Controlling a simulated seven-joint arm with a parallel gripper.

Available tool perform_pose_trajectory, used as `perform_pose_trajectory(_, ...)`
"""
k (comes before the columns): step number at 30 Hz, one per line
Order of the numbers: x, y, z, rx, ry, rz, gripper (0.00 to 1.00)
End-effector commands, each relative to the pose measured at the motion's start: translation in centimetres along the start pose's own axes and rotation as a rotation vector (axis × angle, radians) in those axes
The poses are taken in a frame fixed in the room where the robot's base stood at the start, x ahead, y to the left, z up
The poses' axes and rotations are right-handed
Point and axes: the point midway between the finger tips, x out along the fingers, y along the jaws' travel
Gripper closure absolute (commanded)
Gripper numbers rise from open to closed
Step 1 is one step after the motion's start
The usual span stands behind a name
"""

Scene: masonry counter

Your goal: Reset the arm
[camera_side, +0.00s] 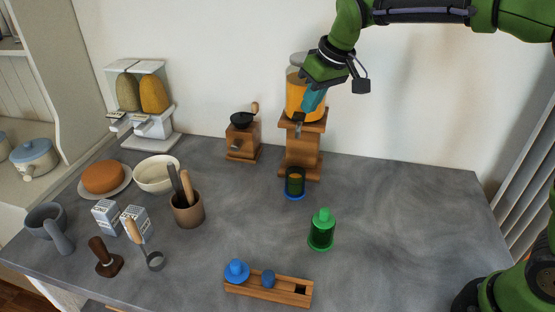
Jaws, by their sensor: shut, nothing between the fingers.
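My gripper (314,98) is at the upper middle of the side view, at the end of my green arm reaching in from the upper right. Its teal fingers are shut with nothing between them. They show in front of the orange drink dispenser (293,98) on its wooden stand; whether they touch it I cannot tell. Below, a dark glass with a blue base (294,184) stands at the foot of the stand. Its contents look amber.
A wooden rack (288,292) holds two blue pieces (236,270) at the front. A wooden grinder (242,137), a white double dispenser (148,122), a bowl (157,174), a utensil pot (187,210) and a cake (103,177) fill the left. The counter's right side is clear.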

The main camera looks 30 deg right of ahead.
Motion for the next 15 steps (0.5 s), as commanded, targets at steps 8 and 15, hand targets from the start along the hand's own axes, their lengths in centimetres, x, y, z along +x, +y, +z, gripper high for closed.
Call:
perform_pose_trajectory(8, -5.0, 1.6, 11.3, 0.258, 0.062, -0.041, 1.0)
perform_pose_trajectory(15, -6.9, 2.3, 20.8, 0.429, 0.156, -0.073, 1.0)
